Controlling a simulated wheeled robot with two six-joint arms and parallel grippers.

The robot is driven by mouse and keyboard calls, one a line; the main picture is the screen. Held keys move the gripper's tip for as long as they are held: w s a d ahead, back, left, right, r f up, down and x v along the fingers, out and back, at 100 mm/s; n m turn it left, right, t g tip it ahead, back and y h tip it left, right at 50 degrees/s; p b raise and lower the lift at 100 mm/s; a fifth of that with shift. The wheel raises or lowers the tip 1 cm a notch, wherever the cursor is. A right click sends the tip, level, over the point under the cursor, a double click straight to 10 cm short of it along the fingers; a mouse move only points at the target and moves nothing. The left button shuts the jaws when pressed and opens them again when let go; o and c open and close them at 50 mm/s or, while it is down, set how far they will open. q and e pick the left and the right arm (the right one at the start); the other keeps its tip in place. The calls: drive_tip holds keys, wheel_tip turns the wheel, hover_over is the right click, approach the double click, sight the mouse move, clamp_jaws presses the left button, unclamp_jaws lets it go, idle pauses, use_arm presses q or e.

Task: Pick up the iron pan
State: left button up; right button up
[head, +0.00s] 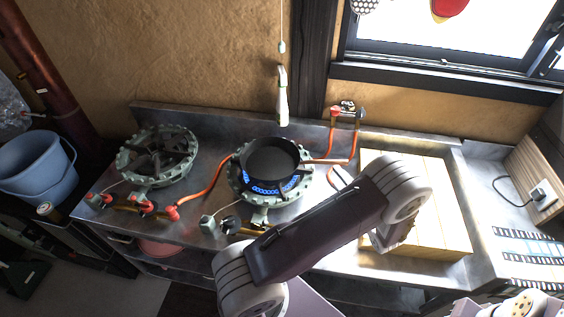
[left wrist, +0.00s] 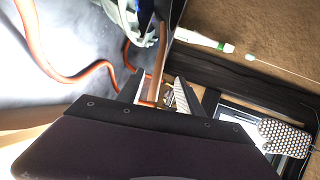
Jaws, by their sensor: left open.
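The black round iron pan (head: 270,156) sits on the right-hand burner (head: 238,190) in the head view. Blue flames show under its near edge. Part of the burner (left wrist: 128,18) shows beyond the fingers at the top, beside a dark shape I cannot identify surely. My right gripper is out of view.
A second, empty burner (head: 158,156) stands to the left. Orange hoses (head: 207,190) run across the metal counter. A pale wooden board (head: 440,185) lies right of my arm. A white-handled object (head: 282,97) hangs above the burner. A blue bucket (head: 38,168) stands far left.

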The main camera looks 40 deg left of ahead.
sight(327, 163)
use_arm(q)
drive_tip(key=p+x, duration=0.2)
drive_tip(key=x, duration=0.6)
drive_tip(key=shift+w+a, duration=0.1)
drive_tip(key=shift+w, duration=0.05)
drive_tip(key=shift+w+a+f, duration=0.15)
drive_tip(key=shift+w+a, duration=0.1)
drive_tip(key=shift+s, duration=0.1)
clamp_jaws()
idle(0.9)
